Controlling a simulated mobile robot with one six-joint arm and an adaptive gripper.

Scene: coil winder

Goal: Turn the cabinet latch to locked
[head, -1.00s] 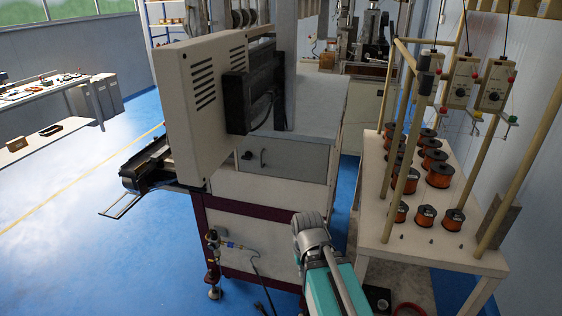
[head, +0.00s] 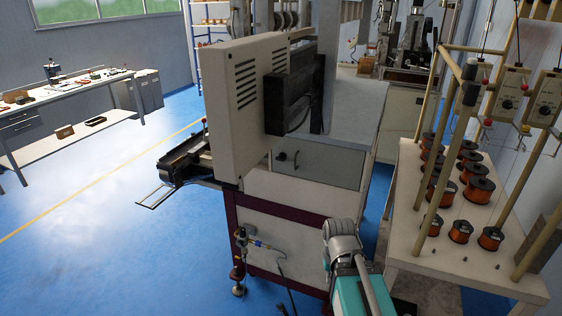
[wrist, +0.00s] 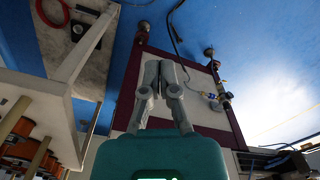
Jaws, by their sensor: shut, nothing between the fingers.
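The cabinet's grey door panel (head: 325,168) is in the head view, on the white machine body below the tilted monitor box. A small dark latch (head: 281,156) sits at its upper left, with a thin curved handle (head: 296,160) beside it. Which way the latch is turned is too small to tell. My arm reaches up from the bottom of the head view, below and right of the door, apart from the latch. My gripper (wrist: 160,68) shows in the wrist view, its grey fingers shut and empty. The latch is not visible in the wrist view.
The large beige box (head: 245,110) overhangs the door's left side. A table of copper spools (head: 477,189) with wooden posts stands close on the right. A valve fitting (head: 240,235) and hose are at the machine's lower left. Blue floor (head: 110,235) is open at left.

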